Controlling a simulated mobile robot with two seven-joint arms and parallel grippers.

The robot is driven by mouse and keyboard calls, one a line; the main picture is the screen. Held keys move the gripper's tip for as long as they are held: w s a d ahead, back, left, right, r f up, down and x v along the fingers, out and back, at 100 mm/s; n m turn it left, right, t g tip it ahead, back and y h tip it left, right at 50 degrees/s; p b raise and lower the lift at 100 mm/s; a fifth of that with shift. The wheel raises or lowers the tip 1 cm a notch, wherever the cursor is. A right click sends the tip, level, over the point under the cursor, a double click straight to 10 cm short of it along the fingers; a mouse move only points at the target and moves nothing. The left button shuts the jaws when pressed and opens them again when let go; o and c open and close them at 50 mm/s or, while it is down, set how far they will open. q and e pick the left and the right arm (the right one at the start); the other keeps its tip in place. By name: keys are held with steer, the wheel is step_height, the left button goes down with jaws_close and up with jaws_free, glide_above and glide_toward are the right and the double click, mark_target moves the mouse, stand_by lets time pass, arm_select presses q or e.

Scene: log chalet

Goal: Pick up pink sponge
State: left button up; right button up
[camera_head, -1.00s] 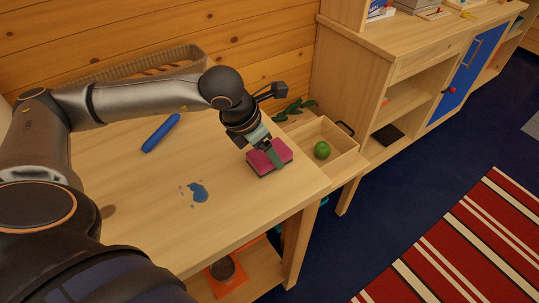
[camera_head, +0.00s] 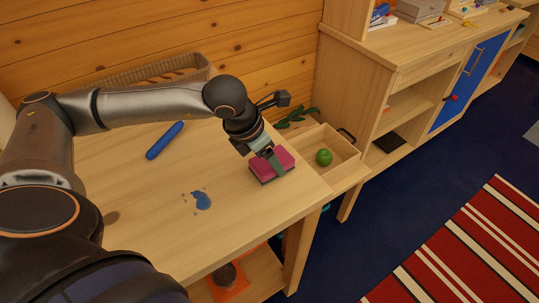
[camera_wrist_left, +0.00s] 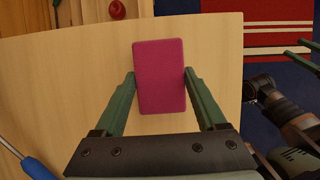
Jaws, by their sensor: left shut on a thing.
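The pink sponge (camera_head: 264,171) is at the right end of the wooden table (camera_head: 160,205), near its edge. It has a dark lower layer. My left gripper (camera_head: 272,163) comes down over it and is shut on it. In the left wrist view the pink sponge (camera_wrist_left: 160,75) sits between the two green fingers of the left gripper (camera_wrist_left: 160,82), touching both. I cannot tell whether any gap lies under the sponge. Two green fingers of my right gripper (camera_wrist_left: 298,50) show apart at the right edge of the wrist view, partly cut off.
A wooden cabinet (camera_head: 345,85) stands beyond. A basket (camera_head: 150,70) is at the back.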

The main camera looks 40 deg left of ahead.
arm_select(q)
steer(key=r, duration=0.4)
steer(key=shift+s+d+r+b, duration=0.1)
steer(key=shift+s+d+b, duration=0.15)
steer(key=shift+b, duration=0.05)
steer(key=s+d+r+b, duration=0.5)
steer(key=s+d+r, duration=0.2)
steer(key=s, duration=0.4)
steer(key=shift+d+r, duration=0.15)
steer(key=shift+r, duration=0.75)
arm_select(e)
steer(key=a+f, duration=0.1)
steer(key=w+a+f, duration=0.1)
steer(key=f, duration=0.1)
steer(key=shift+n, duration=0.3)
